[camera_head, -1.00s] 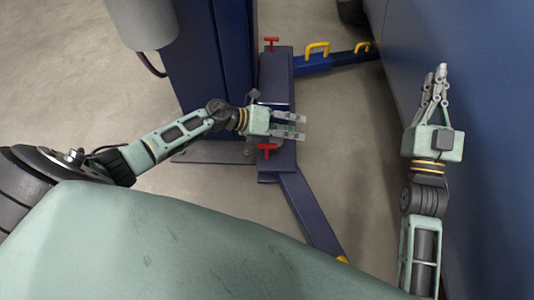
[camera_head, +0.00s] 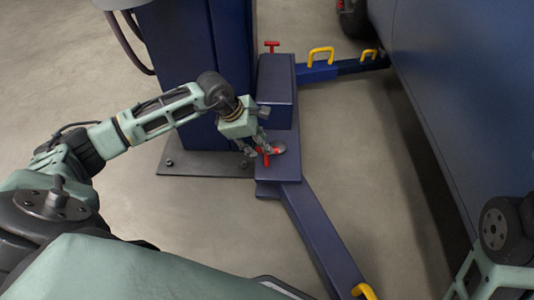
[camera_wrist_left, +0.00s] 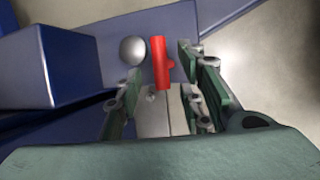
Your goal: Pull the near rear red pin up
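The near red pin (camera_head: 266,159) has a T-shaped handle and stands at the near end of the dark blue lift carriage, beside a grey round cap (camera_head: 279,147). In the left wrist view the red handle (camera_wrist_left: 160,60) lies ahead of and between the two fingers, with a gap on both sides. My left gripper (camera_head: 258,148) is open and points down at the pin, its fingers partly covering it in the head view. A second red pin (camera_head: 271,46) stands at the far end of the carriage. My right gripper is out of view; only part of its arm shows at lower right.
The blue lift column (camera_head: 185,75) stands left of the carriage on a bolted base plate (camera_head: 200,164). Blue lift arms with yellow handles (camera_head: 320,55) reach out to the right and toward me. A large blue vehicle side (camera_head: 465,90) bounds the right. Bare floor lies between.

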